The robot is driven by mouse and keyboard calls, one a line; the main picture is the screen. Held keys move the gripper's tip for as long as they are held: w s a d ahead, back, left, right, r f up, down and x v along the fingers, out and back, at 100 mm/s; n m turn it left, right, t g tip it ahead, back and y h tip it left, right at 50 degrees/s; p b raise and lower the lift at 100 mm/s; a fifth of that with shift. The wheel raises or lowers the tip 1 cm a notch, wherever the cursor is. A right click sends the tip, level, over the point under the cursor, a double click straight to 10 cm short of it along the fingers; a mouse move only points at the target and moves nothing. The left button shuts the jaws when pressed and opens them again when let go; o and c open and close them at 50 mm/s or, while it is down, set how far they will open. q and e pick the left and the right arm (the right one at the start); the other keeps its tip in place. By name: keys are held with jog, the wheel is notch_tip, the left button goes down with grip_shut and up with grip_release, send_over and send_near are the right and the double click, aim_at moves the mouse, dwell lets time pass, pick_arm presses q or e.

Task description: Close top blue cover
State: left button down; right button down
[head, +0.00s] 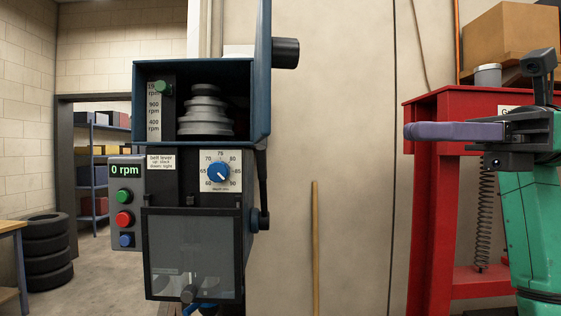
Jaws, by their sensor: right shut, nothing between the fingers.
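The drill press head has an open blue top housing (258,104) in the middle left of the head view. Inside it I see a grey stepped pulley (205,116) and a speed scale with a green knob. The blue cover (264,30) stands upright, nearly edge-on, at the housing's upper right, and its top is cut off by the frame. My right gripper (410,131) is at the right, with purple fingers pointing left. It is shut and empty, well apart from the cover. My left gripper is out of view.
A dark cylinder (286,53) juts out right of the cover. A control box (126,205) and a clear guard (193,255) sit below the housing. A red press frame (422,200) stands behind my right arm. The wall between drill and frame has only a leaning wooden stick (315,250).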

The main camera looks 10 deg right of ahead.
jog(key=p, duration=0.3)
send_near(270, 80)
jog(key=w+a+f, duration=0.1)
jog(key=a+f, duration=0.4)
jog(key=a, duration=0.2)
jog(key=shift+w+d+r, duration=0.1)
jog(key=shift+d+r, duration=0.1)
jog(key=shift+r, duration=0.05)
